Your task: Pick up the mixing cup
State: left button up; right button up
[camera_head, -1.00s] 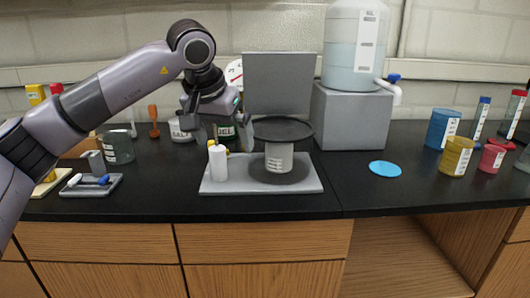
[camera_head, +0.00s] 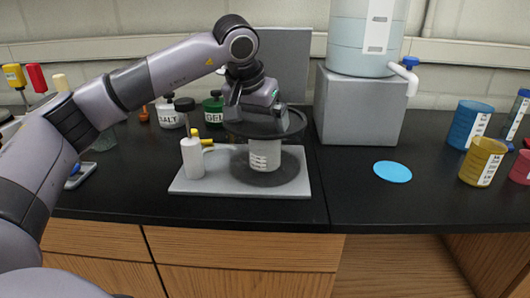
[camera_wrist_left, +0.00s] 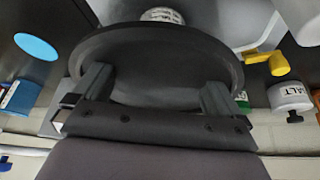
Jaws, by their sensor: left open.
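A pale cup with printed markings (camera_head: 265,155), which I take for the mixing cup, stands upright on a grey base plate (camera_head: 200,187) under a wide dark disc (camera_head: 292,124). A bit of the cup shows past the disc's edge in the left wrist view (camera_wrist_left: 163,15). My left gripper (camera_head: 254,120) is open, above or at the disc, over the cup. In the left wrist view its two fingers (camera_wrist_left: 155,88) stand apart across the dark disc (camera_wrist_left: 150,50), with nothing seen between them but the disc. Whether they touch it I cannot tell. My right gripper is not in view.
A white bottle (camera_head: 192,158) and a yellow-handled part (camera_head: 207,142) stand left of the cup. Salt (camera_head: 170,115) and green (camera_head: 213,110) jars are behind. A grey block (camera_head: 358,110) carries a water tank (camera_head: 362,40). The counter around the blue disc (camera_head: 392,171) is clear.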

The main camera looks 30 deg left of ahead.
pick_arm(q)
jog(key=x, duration=0.8)
jog(key=shift+f, duration=0.1)
jog(key=c, duration=1)
